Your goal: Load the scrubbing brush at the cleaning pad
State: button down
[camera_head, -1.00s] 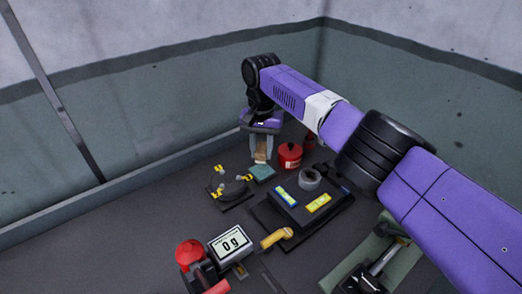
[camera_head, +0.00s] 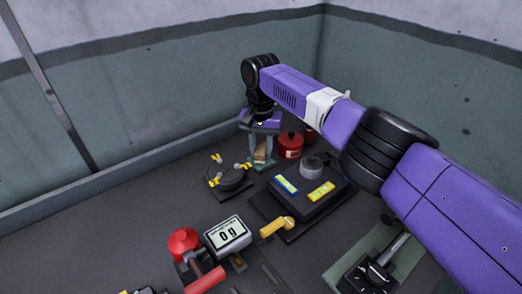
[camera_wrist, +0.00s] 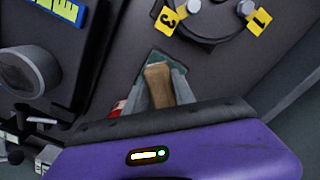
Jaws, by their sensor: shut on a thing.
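The scrubbing brush (camera_head: 261,153), with a tan handle, is upright between the fingers of my gripper (camera_head: 262,158). The brush also shows in the wrist view (camera_wrist: 158,84), where the fingers close on it from both sides. The cleaning pad (camera_wrist: 158,56) is a teal square under the brush. In the head view only a little of the pad (camera_head: 264,170) shows around the fingertips. The brush's lower end is over the pad, but I cannot tell whether it touches, as the fingers and handle hide it.
A round black fixture with yellow numbered tags (camera_head: 231,178) stands close left of the pad. A red pot (camera_head: 290,145) stands close on the right. A black platform with blue and yellow levels (camera_head: 318,207) and a grey ring lies to the front right. A scale (camera_head: 228,234) is nearer.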

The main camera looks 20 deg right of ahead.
aim_at(261, 149)
jog(key=shift+f, duration=0.55)
dwell(2.5)
notch_tip(261, 149, up, 7)
jog(key=p, duration=0.7)
jog(key=shift+r, duration=0.1)
dwell(0.8)
